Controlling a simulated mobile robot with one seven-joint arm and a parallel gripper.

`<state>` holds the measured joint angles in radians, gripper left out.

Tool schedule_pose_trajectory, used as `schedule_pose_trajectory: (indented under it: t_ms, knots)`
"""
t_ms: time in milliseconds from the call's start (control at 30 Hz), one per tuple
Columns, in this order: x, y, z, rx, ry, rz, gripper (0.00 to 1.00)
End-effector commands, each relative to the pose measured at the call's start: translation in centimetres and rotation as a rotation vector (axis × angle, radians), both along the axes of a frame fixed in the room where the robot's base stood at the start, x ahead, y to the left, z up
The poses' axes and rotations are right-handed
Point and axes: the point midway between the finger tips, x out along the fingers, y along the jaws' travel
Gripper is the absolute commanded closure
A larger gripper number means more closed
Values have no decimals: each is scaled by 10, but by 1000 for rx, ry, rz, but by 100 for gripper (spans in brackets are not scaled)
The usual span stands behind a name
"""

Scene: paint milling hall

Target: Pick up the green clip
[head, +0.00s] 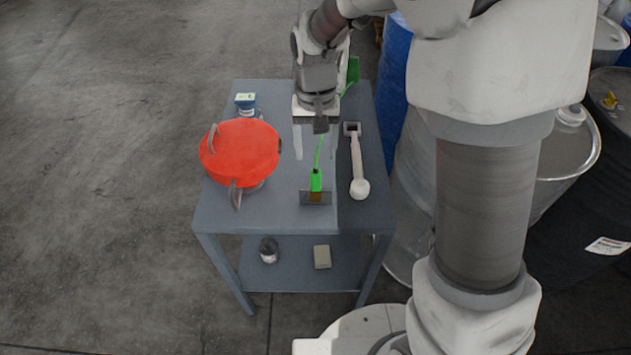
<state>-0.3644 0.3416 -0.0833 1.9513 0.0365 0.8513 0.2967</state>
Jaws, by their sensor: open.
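The green clip (316,181) is on the grey-blue table (285,215), near its front edge right of centre. Its lower end meets a small brown and grey plate (315,197); I cannot tell whether it grips it. A thin green line runs up from the clip, passes behind my gripper and seems to lead to a green piece (353,70) at the back. My gripper (316,155) points down above the table, behind the clip in the picture. Its pale fingers are apart with nothing held between them. The gripper's body hides part of the green line.
A red round vessel (240,147) with grey handles stands left of the clip, with a blue jar (245,105) behind it. A pale long-handled tool (357,165) lies close on the right. A jar (268,250) and block (322,257) are on the lower shelf. Drums (565,150) stand right.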

Motion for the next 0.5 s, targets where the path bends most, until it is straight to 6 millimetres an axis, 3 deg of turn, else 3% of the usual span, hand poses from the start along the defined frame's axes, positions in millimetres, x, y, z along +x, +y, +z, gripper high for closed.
schedule_pose_trajectory:
  t_ms: [33,200,500]
  knots:
    - [-1,0,-14,-2,5,0,30]
    - [-1,0,-47,-1,3,0,30]
    - [0,0,-71,0,0,1,30]
